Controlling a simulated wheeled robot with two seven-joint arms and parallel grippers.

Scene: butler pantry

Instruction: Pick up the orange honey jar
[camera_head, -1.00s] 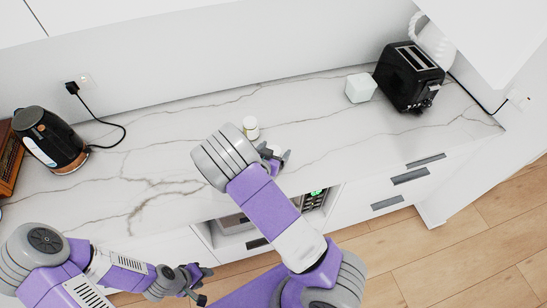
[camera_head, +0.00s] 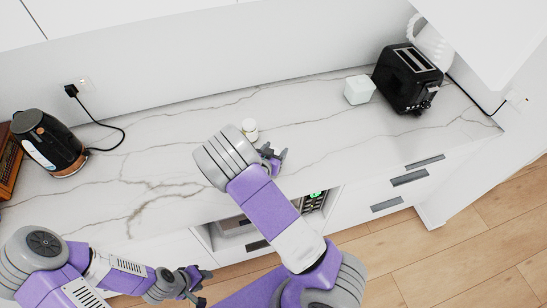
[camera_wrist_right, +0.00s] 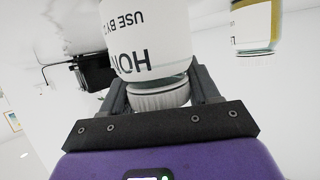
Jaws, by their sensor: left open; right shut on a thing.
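My right gripper (camera_wrist_right: 158,95) is shut on a honey jar (camera_wrist_right: 145,45) with a white label reading "HON" and "USE BY", upside down in the right wrist view. The jar's pale ribbed lid lies between the fingers. No orange shows on its visible part. In the head view my right gripper (camera_head: 274,157) is low over the counter, and the held jar is hidden. A second small jar (camera_head: 250,130) with a pale lid stands just behind it. A jar with a white label and yellow-brown edge (camera_wrist_right: 257,25) shows in the wrist view. My left gripper (camera_head: 197,283) is open and empty, in front of the counter.
The marble counter (camera_head: 160,140) is largely clear. A black kettle (camera_head: 50,143) stands at the left, and a white cube (camera_head: 359,90) and black toaster (camera_head: 408,78) at the right. Drawers with dark handles (camera_head: 410,177) are below.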

